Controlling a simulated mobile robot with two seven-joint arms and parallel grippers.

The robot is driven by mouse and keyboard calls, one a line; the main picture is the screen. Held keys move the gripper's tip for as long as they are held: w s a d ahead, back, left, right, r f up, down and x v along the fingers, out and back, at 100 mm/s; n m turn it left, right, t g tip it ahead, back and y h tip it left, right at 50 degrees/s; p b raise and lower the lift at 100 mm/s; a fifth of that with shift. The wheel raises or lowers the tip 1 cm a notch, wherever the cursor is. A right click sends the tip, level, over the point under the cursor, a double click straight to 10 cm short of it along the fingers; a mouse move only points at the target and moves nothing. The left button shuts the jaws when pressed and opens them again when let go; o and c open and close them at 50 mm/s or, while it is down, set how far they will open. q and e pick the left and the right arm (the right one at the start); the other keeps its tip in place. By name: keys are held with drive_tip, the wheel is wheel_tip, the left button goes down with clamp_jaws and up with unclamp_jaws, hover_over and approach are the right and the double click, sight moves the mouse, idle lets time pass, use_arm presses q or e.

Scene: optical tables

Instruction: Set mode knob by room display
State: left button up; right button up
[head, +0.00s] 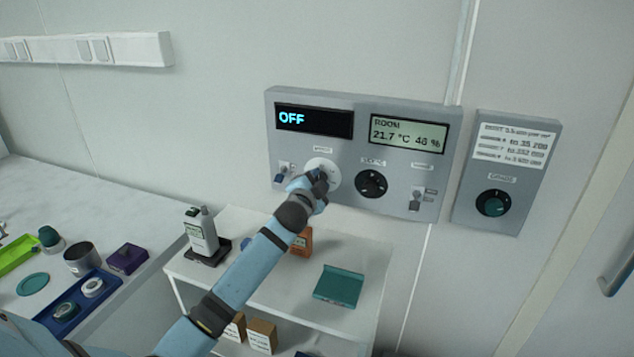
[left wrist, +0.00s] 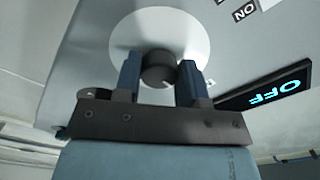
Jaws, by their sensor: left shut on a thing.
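The grey control panel (head: 345,195) is on the wall. Its left display (head: 313,121) reads OFF in blue and also shows upside down in the left wrist view (left wrist: 265,93). The room display (head: 408,134) reads ROOM, 21.7 °C, 46 %. My left gripper (head: 318,180) is at the mode knob's white dial (head: 324,166). In the left wrist view the fingers are on both sides of the dark knob (left wrist: 158,70), shut on it. The knob's pointer setting is hard to read. My right gripper is not in view.
A black knob (head: 371,183) and a toggle switch (head: 415,199) are to the right on the panel. A shelf cart (head: 262,281) with a bottle (head: 202,232) and a teal tray (head: 339,286) stands below.

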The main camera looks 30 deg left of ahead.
use_arm(q)
drive_tip(key=o, duration=0.9)
drive_tip(key=b+v, duration=0.1)
drive_tip(key=v, duration=1.3)
drive_tip(key=shift+w, duration=0.1)
drive_tip(key=s+d+f+g+h+p, duration=0.1)
drive_tip(key=s+d+f, duration=0.1)
drive_tip(key=f, duration=0.2)
drive_tip(key=s+d+f+n+g+h+p, duration=0.1)
drive_tip(key=s+d+f, duration=0.1)
drive_tip(key=d+f, duration=0.1)
drive_tip(key=s+d+f+h+p, duration=0.1)
drive_tip(key=s+d+f, duration=0.2)
drive_tip(key=f, duration=0.2)
drive_tip(key=shift+d+f+g+h+p, duration=0.15)
drive_tip(key=shift+f+g+h+p, duration=0.15)
drive_tip(key=shift+f+g+h, duration=0.1)
drive_tip(key=s+d+f+n+g+h+p, duration=0.1)
drive_tip(key=s+d+f, duration=0.2)
drive_tip(key=s, duration=0.3)
drive_tip(key=s+d+f+n+g+h+p, duration=0.1)
drive_tip(key=s+d+f+n, duration=0.1)
drive_tip(key=s+d+f, duration=0.2)
drive_tip(key=s+d+f+n+g+h+p, duration=0.1)
drive_tip(key=s+d+f, duration=0.3)
drive_tip(key=s, duration=0.3)
drive_tip(key=shift+s+d+f+g+h+p, duration=0.2)
drive_tip(key=shift+s+d+g+h+p, duration=0.15)
drive_tip(key=shift+d, duration=0.25)
